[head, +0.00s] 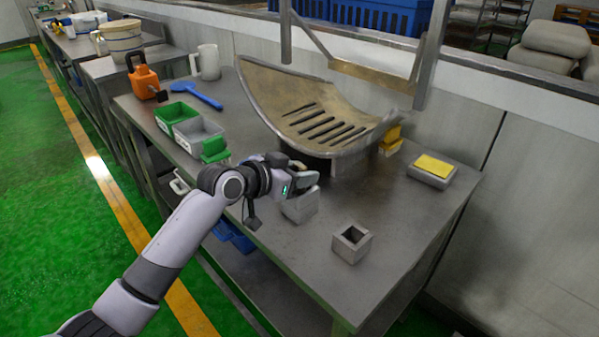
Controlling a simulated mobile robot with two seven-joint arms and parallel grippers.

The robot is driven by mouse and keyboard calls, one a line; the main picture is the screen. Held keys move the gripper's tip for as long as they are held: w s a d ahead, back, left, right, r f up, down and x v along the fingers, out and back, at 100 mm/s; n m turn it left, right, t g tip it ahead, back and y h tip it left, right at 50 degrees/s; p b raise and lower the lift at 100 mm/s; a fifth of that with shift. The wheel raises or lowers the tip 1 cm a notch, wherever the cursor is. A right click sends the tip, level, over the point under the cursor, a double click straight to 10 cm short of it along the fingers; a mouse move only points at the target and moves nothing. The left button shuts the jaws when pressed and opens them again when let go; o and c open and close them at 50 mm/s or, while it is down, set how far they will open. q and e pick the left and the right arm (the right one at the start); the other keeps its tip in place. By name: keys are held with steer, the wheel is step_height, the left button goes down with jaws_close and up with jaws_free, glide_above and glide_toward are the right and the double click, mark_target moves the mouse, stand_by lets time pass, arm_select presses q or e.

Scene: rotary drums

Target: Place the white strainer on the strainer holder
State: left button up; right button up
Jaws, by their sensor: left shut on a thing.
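My left gripper (300,179) reaches over the front part of the metal table and is shut on a pale grey-white, block-like piece (301,207), which I take to be the white strainer. The piece hangs just below the fingers; its upper part is hidden by them, and I cannot tell whether it touches the table. A small square grey holder (366,246) with an open, dark top stands on the table to the right of and nearer than the gripper. It looks like the strainer holder. My right gripper is not in view.
On the metal table (415,205) a large curved slotted chute (285,92) stands behind the gripper. Green and grey bins (198,133), a blue scoop (205,97), an orange jug (146,82) and a white pitcher (209,63) stand left. A yellow-topped block (432,170) lies right.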

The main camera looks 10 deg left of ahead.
arm_select(q)
steer(key=o, duration=1)
steer(key=shift+o, duration=0.2)
steer(key=shift+r, duration=0.1)
steer(key=shift+s+a+r, duration=0.1)
steer(key=v, duration=1.2)
steer(key=s+f+n+y, duration=0.1)
steer(key=s+f+n, duration=0.15)
steer(key=f, duration=0.55)
steer(key=s+f+n+y, duration=0.15)
steer(key=s+f, duration=0.25)
steer(key=f, duration=0.5)
steer(key=s+a+f+y, duration=0.1)
steer(key=s+f+y, duration=0.2)
steer(key=s+f, duration=0.9)
steer(key=s, duration=0.3)
steer(key=shift+s+a+f+g, duration=0.2)
steer(key=shift+s+f+g, duration=0.05)
steer(key=shift+s+g, duration=0.15)
steer(key=shift+w, duration=0.1)
